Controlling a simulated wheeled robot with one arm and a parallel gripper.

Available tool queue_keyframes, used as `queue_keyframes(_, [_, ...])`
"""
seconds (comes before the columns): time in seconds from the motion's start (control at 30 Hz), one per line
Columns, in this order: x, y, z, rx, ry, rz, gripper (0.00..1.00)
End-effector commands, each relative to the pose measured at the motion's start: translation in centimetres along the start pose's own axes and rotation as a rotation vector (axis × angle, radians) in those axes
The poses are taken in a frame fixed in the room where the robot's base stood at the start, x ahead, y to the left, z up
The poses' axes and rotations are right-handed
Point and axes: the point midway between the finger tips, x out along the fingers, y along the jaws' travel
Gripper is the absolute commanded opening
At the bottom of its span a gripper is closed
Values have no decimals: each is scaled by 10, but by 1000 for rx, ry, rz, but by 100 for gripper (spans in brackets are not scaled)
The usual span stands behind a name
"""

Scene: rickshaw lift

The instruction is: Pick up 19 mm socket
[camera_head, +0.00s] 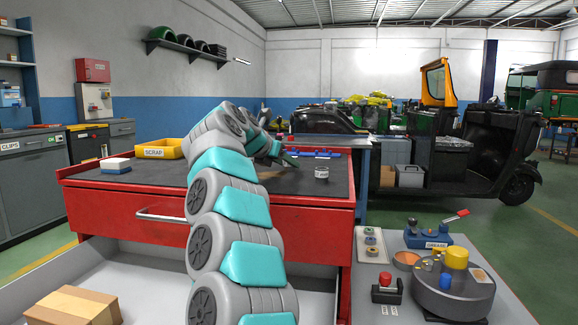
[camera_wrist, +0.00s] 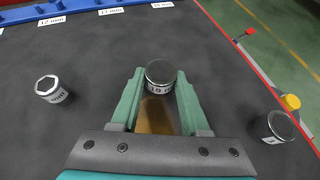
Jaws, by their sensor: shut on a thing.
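The 19 mm socket (camera_wrist: 160,74) is a short dark cylinder with a pale label that reads "19 m" before it is cut off. It sits between the green fingertips of my gripper (camera_wrist: 160,84) in the wrist view, and the gripper is shut on it. I cannot tell whether the socket touches the mat or hangs just above it. In the head view my gripper (camera_head: 287,158) is low over the dark bench top, and the held socket is hidden there.
Another labelled socket (camera_wrist: 50,89) stands left of my gripper, and one (camera_wrist: 279,127) stands to the right. A blue rack (camera_wrist: 60,12) with size labels lies beyond. The red bench (camera_head: 110,208) also bears a yellow SCRAP bin (camera_head: 160,152) and a white-and-blue block (camera_head: 116,165).

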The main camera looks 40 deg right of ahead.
Motion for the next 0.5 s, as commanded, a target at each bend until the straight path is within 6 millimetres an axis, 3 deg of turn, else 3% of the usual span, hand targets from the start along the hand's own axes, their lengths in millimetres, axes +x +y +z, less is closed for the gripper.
queue_keyframes(0.17, [0, 0, 0, 0, 0, 0, 0])
queue_keyframes(0.5, [0, 0, 0, 0, 0, 0, 0])
